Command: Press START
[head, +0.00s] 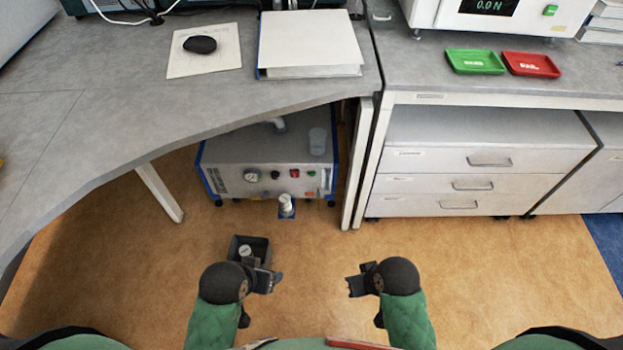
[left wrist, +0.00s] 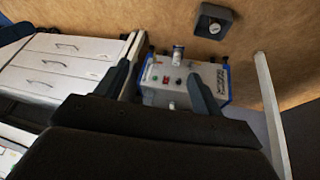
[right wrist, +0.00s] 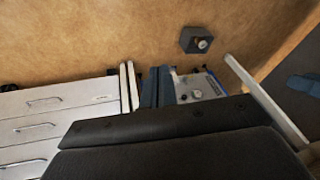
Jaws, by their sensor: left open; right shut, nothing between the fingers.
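A white instrument (head: 480,18) with a display reading "0.0 N" stands on the right bench, at the top edge of the head view. A green button (head: 550,10) is on its front, right of the display; its lettering is too small to read. My left gripper (head: 272,281) is low in the head view, over the floor, far from the instrument. Its fingers are apart and empty in the left wrist view (left wrist: 163,85). My right gripper (head: 352,284) is also low over the floor. Its fingers are together with nothing between them in the right wrist view (right wrist: 158,86).
A green tray (head: 475,62) and a red tray (head: 531,65) lie before the instrument. A binder (head: 310,45) and a mouse (head: 200,45) lie on the left desk (head: 110,110). Drawers (head: 470,185) and a pump-like unit (head: 262,155) with small buttons stand below. A dark box (head: 240,240) is on the floor.

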